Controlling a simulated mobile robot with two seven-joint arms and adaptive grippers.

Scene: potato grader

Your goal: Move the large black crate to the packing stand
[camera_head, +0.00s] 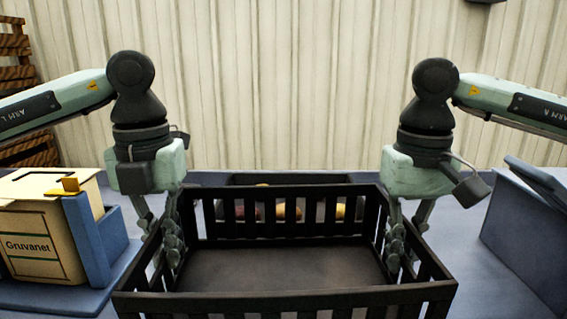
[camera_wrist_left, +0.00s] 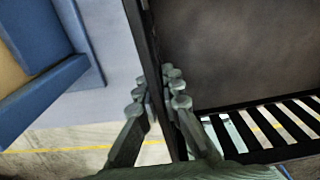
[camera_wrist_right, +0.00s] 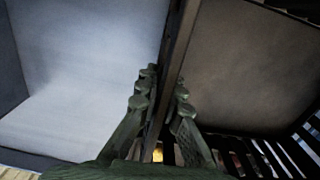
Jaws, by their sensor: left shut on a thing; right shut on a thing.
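The large black crate (camera_head: 285,297) is in the middle of the head view, upright, with slatted walls and an empty floor. My left gripper (camera_head: 165,240) is shut on its left wall, one finger on each side; the left wrist view shows the same grip (camera_wrist_left: 160,95). My right gripper (camera_head: 404,242) is shut on its right wall, also with fingers on both sides, as in the right wrist view (camera_wrist_right: 163,88). I cannot tell from these views whether the crate's underside touches the surface. I cannot make out the packing stand for certain.
A cream carton marked Gruvanet (camera_head: 40,262) stands in a blue holder (camera_head: 92,245) at the left. A blue panel (camera_head: 525,240) stands at the right. Behind the crate is another dark container (camera_head: 300,179) with yellow and reddish potatoes. Wooden pallets (camera_head: 14,75) are at the far left.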

